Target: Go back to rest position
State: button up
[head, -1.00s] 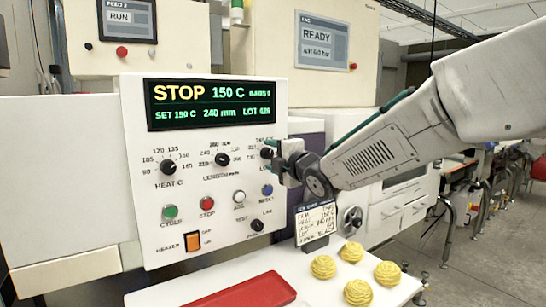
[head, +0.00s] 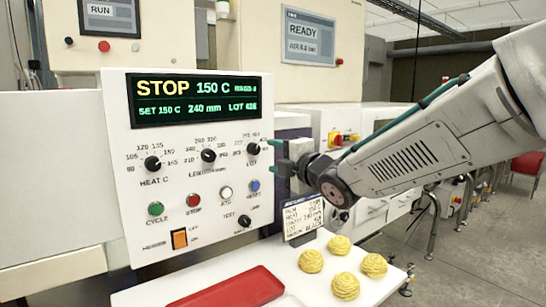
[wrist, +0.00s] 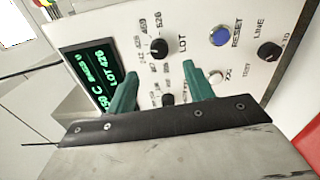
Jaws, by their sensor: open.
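My gripper (head: 276,157) is open and empty, with teal fingers, just right of the control panel's (head: 127,225) edge in the head view. The black LOT knob (head: 253,149) is left of the fingers and not held. In the wrist view the fingertips (wrist: 160,74) point at the panel, with the LOT knob (wrist: 160,52) beyond and between them. The green-on-black display (head: 195,98) reads STOP, 150 C, 240 mm; in the wrist view it (wrist: 90,75) shows LOT 426.
The blue RESET button (head: 254,186) and other knobs are close by. A card stand (head: 303,217), several yellow swirled pieces (head: 346,286) and a red tray (head: 230,290) are on the white surface below. Open floor lies at right.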

jog(key=s+d+f+m+g+h, duration=0.6)
jog(key=s+d+f+m+h, duration=0.3)
jog(key=d+f+m, duration=0.5)
jog(key=s+d+m+g, duration=0.2)
jog(key=s+d+m, duration=0.1)
jog(key=s, duration=0.6)
jog(key=s+d+f+m+g, duration=0.1)
jog(key=s+d+m+g, duration=0.2)
jog(key=s, duration=0.7)
jog(key=s+d+m+g+h, duration=0.1)
jog(key=s+m, duration=0.4)
jog(key=s, duration=0.5)
jog(key=shift+s+d+f+m+g, duration=0.3)
jog(key=shift+d+g, duration=0.6)
jog(key=shift+d, duration=0.35)
jog(key=shift+c, duration=0.3)
